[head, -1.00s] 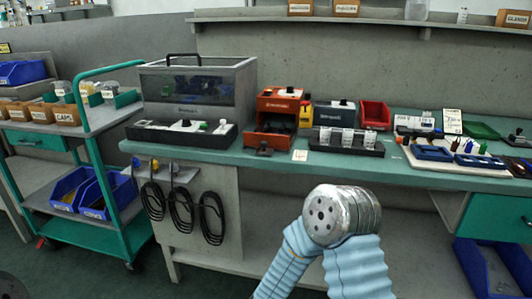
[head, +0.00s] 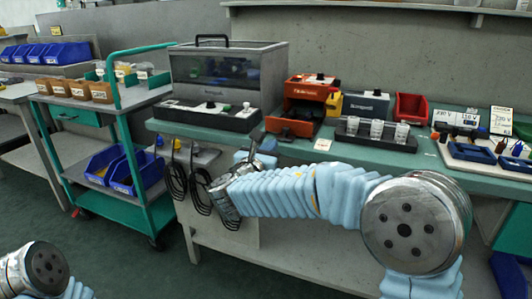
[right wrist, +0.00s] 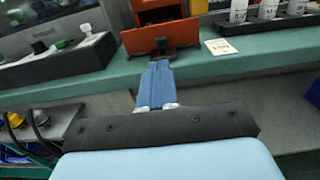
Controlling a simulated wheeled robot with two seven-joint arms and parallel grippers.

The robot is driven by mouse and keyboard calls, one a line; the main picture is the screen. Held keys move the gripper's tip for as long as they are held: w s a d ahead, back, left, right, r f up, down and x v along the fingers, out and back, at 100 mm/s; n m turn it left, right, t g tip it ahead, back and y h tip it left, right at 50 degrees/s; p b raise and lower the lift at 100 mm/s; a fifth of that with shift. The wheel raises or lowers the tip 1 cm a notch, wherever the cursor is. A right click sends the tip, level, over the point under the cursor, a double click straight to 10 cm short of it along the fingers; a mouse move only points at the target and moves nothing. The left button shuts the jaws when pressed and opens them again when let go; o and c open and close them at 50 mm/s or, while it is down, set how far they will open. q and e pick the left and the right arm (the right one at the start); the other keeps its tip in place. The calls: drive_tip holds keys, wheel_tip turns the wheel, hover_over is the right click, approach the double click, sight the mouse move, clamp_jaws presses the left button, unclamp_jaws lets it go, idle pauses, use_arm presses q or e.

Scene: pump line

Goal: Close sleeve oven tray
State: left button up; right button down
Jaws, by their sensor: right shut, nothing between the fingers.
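The sleeve oven is the orange-red box (head: 308,92) on the green bench top, with a black knob on its top. Its low tray (head: 292,127) sticks out at the front toward the bench edge. In the right wrist view the orange front (right wrist: 158,42) is at the top, with a small dark handle (right wrist: 162,47) before it. My right gripper (head: 258,140) is at the bench's front edge, just short of the tray. Its blue fingers (right wrist: 158,68) are together and empty, pointing at the handle; I cannot tell whether they touch it. My left gripper is not in view.
A clear-lidded machine (head: 215,85) stands left of the oven. A rack of white cups (head: 376,132) and a red bin (head: 410,107) stand to the right. A small white card (right wrist: 220,47) lies right of the handle. Black cables (head: 176,180) hang below the bench.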

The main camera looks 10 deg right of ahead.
sight(284, 131)
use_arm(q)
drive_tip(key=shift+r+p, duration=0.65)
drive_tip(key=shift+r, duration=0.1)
use_arm(e)
drive_tip(key=x, duration=0.8)
drive_tip(key=shift+w+d, duration=0.1)
drive_tip(key=shift+w+d, duration=0.1)
drive_tip(key=shift+w, duration=0.05)
drive_tip(key=x, duration=0.4)
drive_tip(key=shift+w+f, duration=0.15)
drive_tip(key=shift+w, duration=0.05)
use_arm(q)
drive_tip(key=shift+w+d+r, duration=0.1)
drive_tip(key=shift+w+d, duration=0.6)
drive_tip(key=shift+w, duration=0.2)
use_arm(e)
drive_tip(key=shift+s, duration=0.1)
